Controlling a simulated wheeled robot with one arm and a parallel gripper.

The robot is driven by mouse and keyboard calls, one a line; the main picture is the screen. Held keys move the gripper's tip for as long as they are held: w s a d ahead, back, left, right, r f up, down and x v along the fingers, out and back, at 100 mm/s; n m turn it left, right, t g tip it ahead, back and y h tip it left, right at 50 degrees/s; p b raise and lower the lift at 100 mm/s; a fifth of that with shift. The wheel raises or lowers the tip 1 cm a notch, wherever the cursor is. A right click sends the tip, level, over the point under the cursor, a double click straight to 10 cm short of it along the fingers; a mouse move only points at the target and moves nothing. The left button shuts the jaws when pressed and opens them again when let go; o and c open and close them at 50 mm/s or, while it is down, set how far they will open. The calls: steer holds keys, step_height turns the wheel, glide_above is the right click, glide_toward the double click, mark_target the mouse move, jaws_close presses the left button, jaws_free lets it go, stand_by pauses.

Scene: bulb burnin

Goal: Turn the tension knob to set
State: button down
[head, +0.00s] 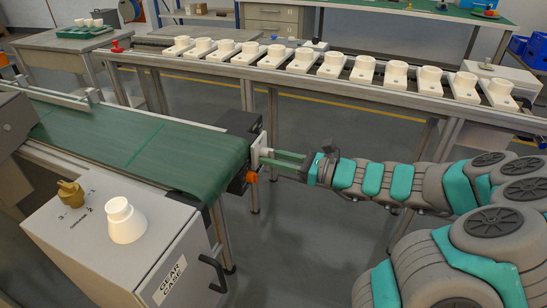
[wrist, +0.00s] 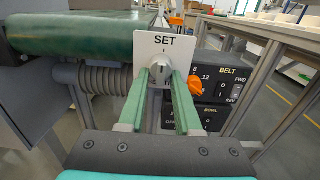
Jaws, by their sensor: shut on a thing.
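The knob is not clearly visible there.
An orange knob (wrist: 195,88) on the black BELT panel (wrist: 224,84) sits close to the right finger. The green conveyor (head: 150,145) lies left. A grey gear case (head: 120,240) stands front left. A rail table (head: 390,103) with several white pieces runs behind my arm.

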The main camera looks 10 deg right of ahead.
stand_by(0.4)
steer(key=c, duration=0.6)
jaws_free()
steer(key=v, duration=0.8)
steer(key=shift+b, duration=0.35)
steer(key=shift+a, duration=0.2)
